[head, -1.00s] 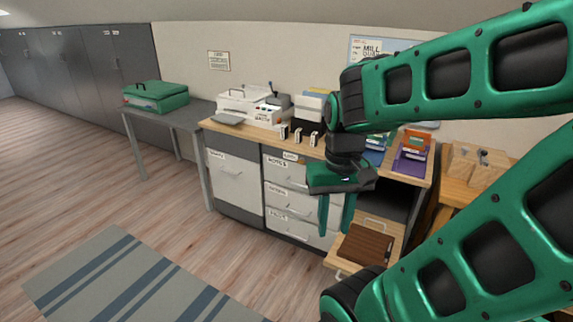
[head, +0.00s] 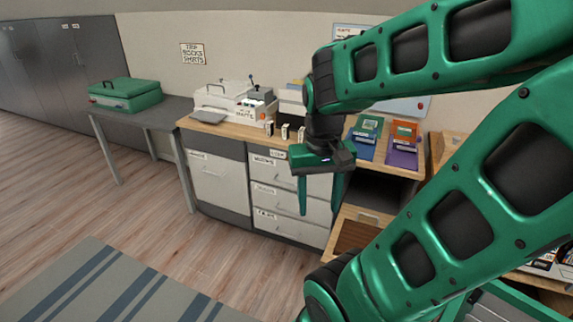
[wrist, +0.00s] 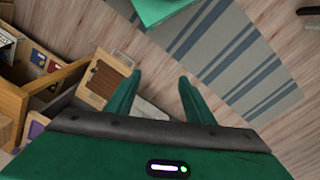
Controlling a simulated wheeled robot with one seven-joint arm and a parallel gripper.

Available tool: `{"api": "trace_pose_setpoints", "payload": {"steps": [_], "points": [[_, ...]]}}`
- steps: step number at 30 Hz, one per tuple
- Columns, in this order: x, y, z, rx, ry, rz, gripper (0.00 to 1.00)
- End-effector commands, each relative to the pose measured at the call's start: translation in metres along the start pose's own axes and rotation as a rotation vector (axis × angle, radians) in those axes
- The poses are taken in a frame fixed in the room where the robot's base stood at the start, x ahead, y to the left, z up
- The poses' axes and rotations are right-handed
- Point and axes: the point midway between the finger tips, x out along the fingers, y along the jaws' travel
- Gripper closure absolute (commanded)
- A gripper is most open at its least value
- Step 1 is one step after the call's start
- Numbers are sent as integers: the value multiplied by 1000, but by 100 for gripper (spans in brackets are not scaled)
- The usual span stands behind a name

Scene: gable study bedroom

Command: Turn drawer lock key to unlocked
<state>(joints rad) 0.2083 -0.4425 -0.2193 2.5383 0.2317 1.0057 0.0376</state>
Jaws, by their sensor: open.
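My gripper (head: 319,207) hangs pointing down, open and empty, in front of the right side of the white drawer stack (head: 276,226). It also shows in the wrist view (wrist: 158,82), its two green fingers apart with floor between and beyond them. The drawer stack has several labelled white fronts with handles, which look shut. A white cabinet front (head: 216,180) is to its left. No lock key can be made out; it may be hidden behind my gripper or too small to see.
A wooden drawer (head: 360,216) is pulled out at right, partly hidden by my arm. A green case (head: 124,93) stands on the grey side table (head: 152,109). Floor around the striped rug (head: 90,290) is clear.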

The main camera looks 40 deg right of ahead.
Motion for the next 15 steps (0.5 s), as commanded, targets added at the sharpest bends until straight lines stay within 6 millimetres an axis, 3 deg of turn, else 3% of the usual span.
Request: {"api": "trace_pose_setpoints", "payload": {"steps": [15], "points": [[48,32,-189,495,252,322,52]]}}
